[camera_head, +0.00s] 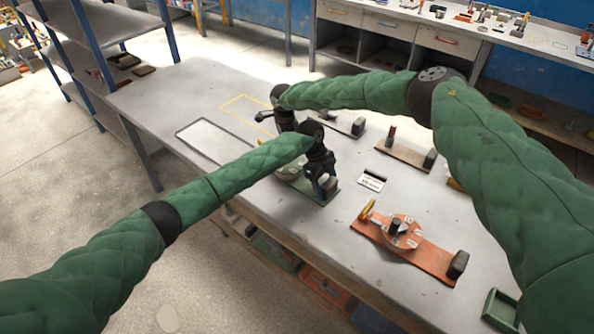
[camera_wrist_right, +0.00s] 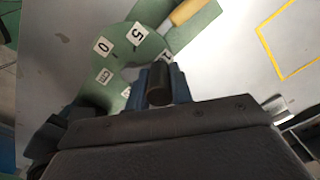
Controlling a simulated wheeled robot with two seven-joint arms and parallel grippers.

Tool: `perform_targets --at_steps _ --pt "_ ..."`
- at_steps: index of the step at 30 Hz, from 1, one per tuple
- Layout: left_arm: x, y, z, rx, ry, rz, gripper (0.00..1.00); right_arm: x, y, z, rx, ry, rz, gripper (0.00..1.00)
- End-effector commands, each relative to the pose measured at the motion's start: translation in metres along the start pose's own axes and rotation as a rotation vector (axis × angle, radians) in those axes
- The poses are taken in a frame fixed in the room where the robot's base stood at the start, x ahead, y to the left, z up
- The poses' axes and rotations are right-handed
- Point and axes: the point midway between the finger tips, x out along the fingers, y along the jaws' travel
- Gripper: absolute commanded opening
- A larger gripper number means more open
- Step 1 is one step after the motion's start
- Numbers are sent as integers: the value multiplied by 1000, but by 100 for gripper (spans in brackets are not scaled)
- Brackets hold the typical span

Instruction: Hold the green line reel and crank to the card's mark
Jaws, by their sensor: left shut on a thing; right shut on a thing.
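The green line reel (camera_head: 293,184) lies on the table, mostly hidden behind my arms. My left gripper (camera_head: 323,184) is shut on the dark block at the near right end of its board. In the right wrist view the green disc (camera_wrist_right: 118,60) shows white labels, among them 0, 5 and "cm". My right gripper (camera_wrist_right: 159,88) is shut on the dark crank knob (camera_wrist_right: 159,82) above the disc; in the head view it is largely hidden behind the left wrist. A small white card (camera_head: 371,181) with a black strip lies right of the reel.
Two other reel boards (camera_head: 405,155) lie behind. A white panel (camera_head: 205,138) and a yellow outline (camera_head: 240,98) lie left. The table's left end is clear.

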Motion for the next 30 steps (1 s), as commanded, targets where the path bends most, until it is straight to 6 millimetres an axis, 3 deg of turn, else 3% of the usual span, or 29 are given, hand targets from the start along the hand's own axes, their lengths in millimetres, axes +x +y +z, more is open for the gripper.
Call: perform_targets --at_steps 8,30 --pt "0 0 0 0 0 0 29 0 0 -6 128 -1 1 0" --pt "0 0 0 -1 0 0 29 0 12 -30 775 -1 1 0"
